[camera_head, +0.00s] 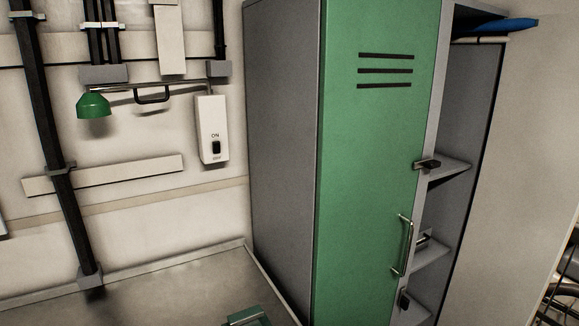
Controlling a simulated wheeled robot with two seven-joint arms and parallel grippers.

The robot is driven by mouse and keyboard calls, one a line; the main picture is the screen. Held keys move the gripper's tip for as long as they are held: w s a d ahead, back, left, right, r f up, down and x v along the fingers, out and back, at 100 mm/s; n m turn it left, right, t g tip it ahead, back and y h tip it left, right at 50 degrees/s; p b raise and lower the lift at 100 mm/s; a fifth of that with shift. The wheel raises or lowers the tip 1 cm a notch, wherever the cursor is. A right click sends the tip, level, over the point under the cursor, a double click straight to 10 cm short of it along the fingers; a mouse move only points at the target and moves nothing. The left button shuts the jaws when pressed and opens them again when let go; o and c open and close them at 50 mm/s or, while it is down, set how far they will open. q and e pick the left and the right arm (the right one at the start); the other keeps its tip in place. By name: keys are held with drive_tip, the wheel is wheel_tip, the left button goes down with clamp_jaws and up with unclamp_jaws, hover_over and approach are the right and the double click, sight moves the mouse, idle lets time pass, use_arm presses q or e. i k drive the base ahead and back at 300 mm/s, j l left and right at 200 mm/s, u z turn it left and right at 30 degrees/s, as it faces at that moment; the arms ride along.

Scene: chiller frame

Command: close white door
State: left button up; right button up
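A broad white panel (527,150), which looks like the white door, stands open at the right side of the locker. Its upper part runs out of the picture, and no handle shows on it. The locker compartment (475,110) beside it is open, with its shelves exposed. The green door (365,160) to the left looks shut and has a metal handle (403,245) low on its right side. Neither of my grippers is clearly in view.
A blue item (495,28) lies on the top shelf. A grey surface (150,295) lies at lower left, with a partly cut-off green object (247,318) at the bottom edge. A wall lamp (94,106) and switch box (212,130) are on the left wall. Part of a wheel (565,295) shows at lower right.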

sight(524, 212)
drive_tip(key=u, duration=1.2)
drive_tip(key=k+l+z, duration=0.25)
drive_tip(key=k+l, duration=0.25)
drive_tip(key=k+l+z, duration=0.15)
drive_tip(key=l, duration=0.3)
drive_tip(key=k+l+z, duration=0.1)
drive_tip(key=k+l, duration=0.2)
drive_tip(key=k+l+z, duration=0.15)
drive_tip(key=l, duration=0.3)
drive_tip(key=k+l+z, duration=0.1)
drive_tip(key=l, duration=0.3)
drive_tip(key=k, duration=0.1)
